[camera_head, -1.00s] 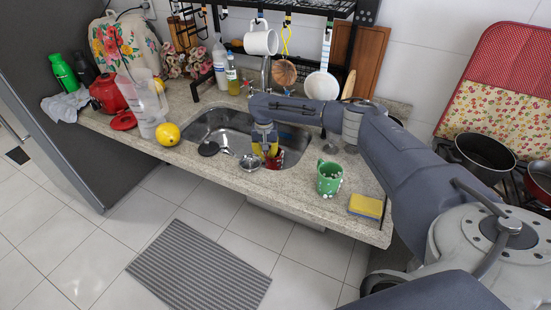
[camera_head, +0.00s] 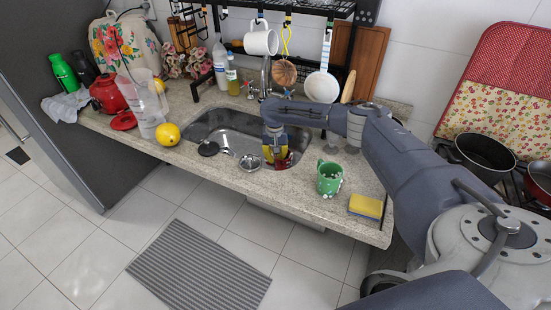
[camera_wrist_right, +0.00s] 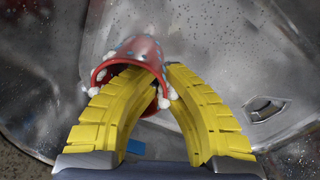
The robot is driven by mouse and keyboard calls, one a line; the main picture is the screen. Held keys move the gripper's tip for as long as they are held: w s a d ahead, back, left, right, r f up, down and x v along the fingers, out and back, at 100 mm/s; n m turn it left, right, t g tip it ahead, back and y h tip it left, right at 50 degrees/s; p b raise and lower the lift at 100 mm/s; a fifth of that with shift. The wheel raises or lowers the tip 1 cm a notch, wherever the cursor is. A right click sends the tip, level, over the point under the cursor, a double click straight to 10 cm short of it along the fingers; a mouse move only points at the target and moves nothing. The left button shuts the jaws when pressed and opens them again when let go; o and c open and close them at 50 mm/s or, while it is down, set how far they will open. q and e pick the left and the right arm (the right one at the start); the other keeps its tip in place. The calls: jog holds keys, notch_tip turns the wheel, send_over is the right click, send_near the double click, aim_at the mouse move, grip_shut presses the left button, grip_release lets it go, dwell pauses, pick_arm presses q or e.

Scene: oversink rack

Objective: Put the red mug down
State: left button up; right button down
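The red mug (camera_head: 286,163), with pale specks and white bits on its rim, is low over the right part of the sink. It is tilted in the right wrist view (camera_wrist_right: 138,50), its mouth toward the camera. My right gripper (camera_head: 277,157) has yellow fingers and is on the mug. In the wrist view the left fingertip reaches into the mouth and the right one is outside, with the mug wall between them. I cannot tell whether the mug touches the sink bottom. My left gripper is not in view.
The metal sink (camera_head: 222,124) is set in a granite counter. A green cup (camera_head: 329,180) and a yellow sponge (camera_head: 366,206) stand to its right. A strainer (camera_head: 250,163) and a dark disc (camera_head: 208,148) are at its front edge. A white mug (camera_head: 261,41) hangs above.

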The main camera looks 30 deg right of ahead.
jog(key=shift+f, duration=0.1)
jog(key=c, duration=1.6)
grip_release()
notch_tip(320, 180, up, 12)
jog(key=shift+a+r, duration=0.1)
jog(key=shift+a, duration=0.05)
jog(key=shift+w, duration=0.1)
